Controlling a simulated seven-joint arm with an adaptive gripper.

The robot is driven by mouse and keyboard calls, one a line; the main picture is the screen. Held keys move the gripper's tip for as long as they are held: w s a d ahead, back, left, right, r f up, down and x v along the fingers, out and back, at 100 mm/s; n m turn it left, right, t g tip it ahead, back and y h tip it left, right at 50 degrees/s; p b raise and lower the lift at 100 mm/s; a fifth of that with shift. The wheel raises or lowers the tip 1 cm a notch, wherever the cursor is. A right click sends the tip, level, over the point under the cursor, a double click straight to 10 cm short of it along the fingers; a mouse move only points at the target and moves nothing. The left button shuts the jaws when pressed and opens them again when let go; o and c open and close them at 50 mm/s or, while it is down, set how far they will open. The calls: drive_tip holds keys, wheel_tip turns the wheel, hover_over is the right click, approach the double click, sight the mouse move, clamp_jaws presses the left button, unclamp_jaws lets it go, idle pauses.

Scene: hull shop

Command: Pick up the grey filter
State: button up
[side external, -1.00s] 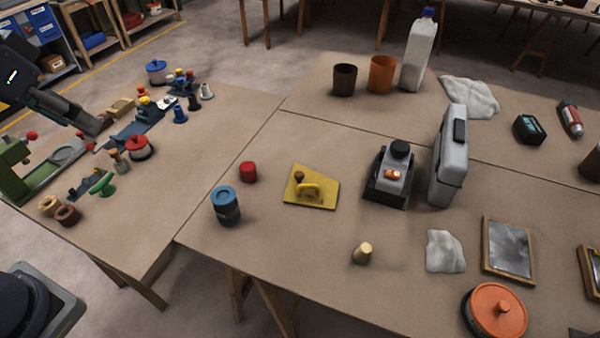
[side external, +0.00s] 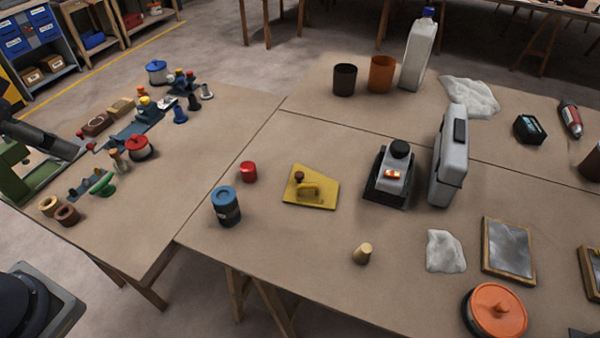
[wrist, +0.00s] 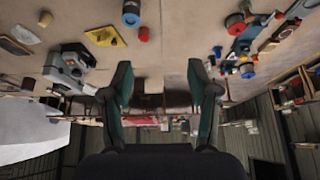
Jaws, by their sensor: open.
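A small grey flared piece (side external: 206,91) stands upright at the right end of the row of parts on the left table in the side view; it may be the grey filter, but I cannot tell surely. A dark grey one (side external: 194,102) and a blue one (side external: 180,115) stand beside it. In the wrist view my gripper (wrist: 160,74) is open, with nothing between its fingers. The small flared pieces (wrist: 217,51) show beyond the right finger, apart from it. In the side view my arm is at the left edge and its fingers are not clearly visible.
A red-lidded pot (side external: 138,148), a green piece (side external: 103,184) and brown rings (side external: 67,215) crowd the left table. The left table's right part is clear.

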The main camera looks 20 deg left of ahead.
drive_tip(key=o, duration=0.6)
drive_tip(key=n+h, duration=0.1)
drive_tip(key=n, duration=0.2)
hover_over(221, 198)
drive_tip(key=s+a, duration=0.4)
drive_tip(key=a, duration=0.1)
wheel_tip(221, 198, down, 11)
drive_tip(key=d+f+m, duration=0.1)
drive_tip(key=f, duration=0.4)
drive_tip(key=w+d+f, duration=0.1)
drive_tip(key=d+f, duration=0.1)
drive_tip(key=f, duration=0.3)
drive_tip(key=w+d+f+m+g+y, duration=0.1)
drive_tip(key=f, duration=0.4)
drive_tip(key=shift+w+d+f+m, duration=0.2)
drive_tip(key=shift+f+m, duration=0.1)
drive_tip(key=shift+d+x, duration=0.15)
drive_tip(key=shift+x, duration=1.4)
drive_tip(key=shift+d+x, duration=0.1)
drive_tip(key=shift+x, duration=1.45)
